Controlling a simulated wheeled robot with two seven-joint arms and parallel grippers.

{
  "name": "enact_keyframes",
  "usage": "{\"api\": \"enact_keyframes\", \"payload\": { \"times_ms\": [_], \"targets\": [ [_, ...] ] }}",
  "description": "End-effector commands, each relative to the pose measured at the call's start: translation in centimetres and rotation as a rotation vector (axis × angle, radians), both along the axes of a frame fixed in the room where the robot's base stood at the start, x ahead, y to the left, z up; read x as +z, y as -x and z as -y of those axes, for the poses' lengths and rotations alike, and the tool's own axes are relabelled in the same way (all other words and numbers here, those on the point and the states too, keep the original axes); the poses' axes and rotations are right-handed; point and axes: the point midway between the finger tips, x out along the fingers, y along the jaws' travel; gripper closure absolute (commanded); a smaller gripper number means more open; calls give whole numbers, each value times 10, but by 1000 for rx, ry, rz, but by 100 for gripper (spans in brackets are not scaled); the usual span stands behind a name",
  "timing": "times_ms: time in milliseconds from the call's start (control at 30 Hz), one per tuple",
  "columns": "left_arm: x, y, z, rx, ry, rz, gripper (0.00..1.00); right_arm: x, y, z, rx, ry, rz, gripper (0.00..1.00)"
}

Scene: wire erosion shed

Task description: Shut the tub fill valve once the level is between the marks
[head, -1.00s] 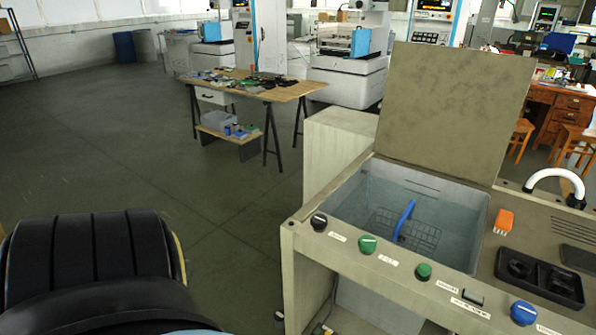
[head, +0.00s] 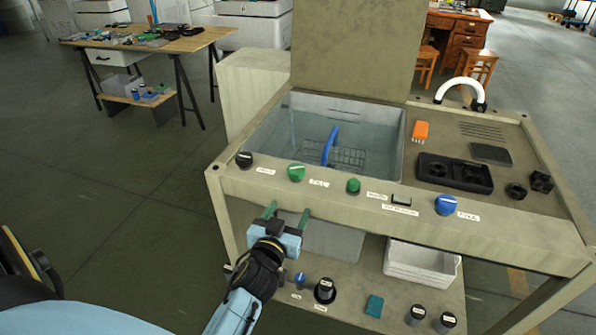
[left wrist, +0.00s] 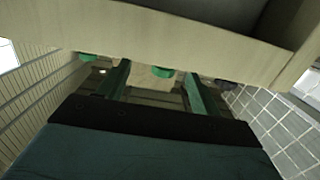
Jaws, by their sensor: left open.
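The tub (head: 404,135) is an open grey basin in the bench top, with clear bluish water, a wire basket and a blue hose in it. I cannot make out the level marks. A large green knob (head: 297,172), its label seemingly reading FILL, sits on the front panel below the tub. It also shows in the left wrist view (left wrist: 163,72), between the finger lines. My left gripper (head: 287,214) is open and empty, just below and in front of the panel, apart from the knob. Its green fingers also show in the left wrist view (left wrist: 157,90). My right gripper is out of view.
A black knob (head: 244,159) and a smaller green knob (head: 353,186) flank the large one; a blue knob (head: 448,205) is farther right. The lower shelf holds a white crate (head: 420,266). The raised lid (head: 350,45) stands behind the tub.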

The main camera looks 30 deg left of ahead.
Motion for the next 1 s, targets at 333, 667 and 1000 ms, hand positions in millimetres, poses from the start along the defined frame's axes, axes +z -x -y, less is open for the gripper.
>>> {"api": "enact_keyframes", "payload": {
  "times_ms": [333,667,1000],
  "targets": [
    [40,-18,-18,34,-20,93,35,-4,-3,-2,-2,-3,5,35],
    [40,-83,-37,34,-21,91,35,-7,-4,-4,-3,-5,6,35],
    [38,-124,-50,34,-18,90,35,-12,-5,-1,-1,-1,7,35]
  ]
}}
